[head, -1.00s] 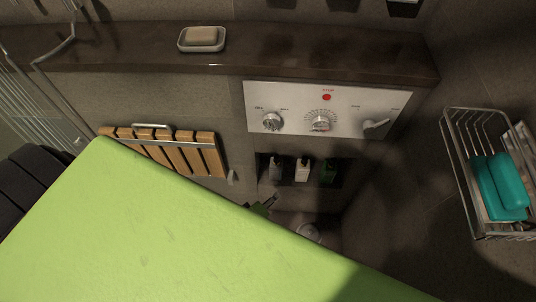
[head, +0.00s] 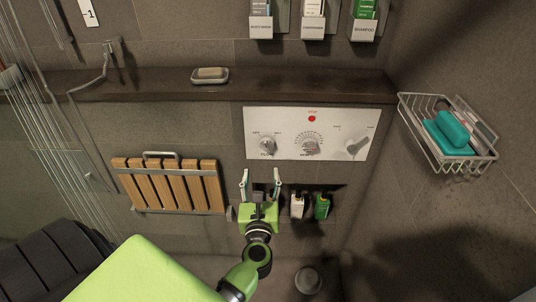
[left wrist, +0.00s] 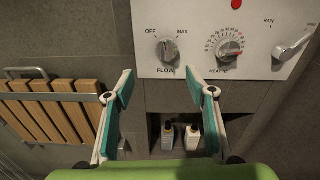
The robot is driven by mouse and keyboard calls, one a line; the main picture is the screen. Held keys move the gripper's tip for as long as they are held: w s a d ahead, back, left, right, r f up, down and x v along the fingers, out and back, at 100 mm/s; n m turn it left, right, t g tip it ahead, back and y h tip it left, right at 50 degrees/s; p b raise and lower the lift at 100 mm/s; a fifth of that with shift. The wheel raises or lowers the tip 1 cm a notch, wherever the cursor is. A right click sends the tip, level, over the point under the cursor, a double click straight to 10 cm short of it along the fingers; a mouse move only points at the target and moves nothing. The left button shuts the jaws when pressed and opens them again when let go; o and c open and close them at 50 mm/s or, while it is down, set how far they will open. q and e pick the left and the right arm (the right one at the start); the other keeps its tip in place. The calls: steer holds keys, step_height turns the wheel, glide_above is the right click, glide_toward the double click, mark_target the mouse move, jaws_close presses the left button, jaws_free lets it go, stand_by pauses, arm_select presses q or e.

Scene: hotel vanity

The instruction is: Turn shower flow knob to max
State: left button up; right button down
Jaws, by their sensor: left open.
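The shower flow knob (head: 266,147) is a round metal knob at the left of the white control panel (head: 340,120). In the left wrist view the flow knob (left wrist: 168,50) is marked OFF at its left, MAX at its right and FLOW below. Its pointer stands nearly upright, between the two marks. My left gripper (head: 260,178) is open and empty, just below the knob and apart from it. In the left wrist view its fingers (left wrist: 166,88) spread to either side below the knob. My right gripper is not in view.
The panel also has a heat knob (left wrist: 229,50), a lever (left wrist: 292,44) and a red button (head: 312,118). Bottles (head: 321,206) stand in a niche below. A slatted wooden seat (head: 168,186) is at left. A wire basket (head: 447,140) hangs at right. A ledge (head: 320,90) runs above.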

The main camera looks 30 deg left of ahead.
arm_select(q)
steer(key=p, duration=0.1)
glide_toward(268, 143)
steer(key=w+a+f, duration=0.2)
steer(key=w, duration=0.1)
steer(key=w+a+r+p, duration=0.1)
steer(key=w, duration=0.1)
steer(key=shift+r, duration=0.15)
steer(key=shift+w+r, duration=0.1)
steer(key=shift+w, duration=0.2)
steer(key=shift+w+a+r, duration=0.15)
steer(key=shift+w+a, duration=0.1)
steer(key=shift+a, duration=0.1)
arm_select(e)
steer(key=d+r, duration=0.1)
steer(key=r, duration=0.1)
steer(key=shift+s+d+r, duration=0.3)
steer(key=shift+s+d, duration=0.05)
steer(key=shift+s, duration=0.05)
arm_select(q)
steer(key=shift+s+r, duration=0.1)
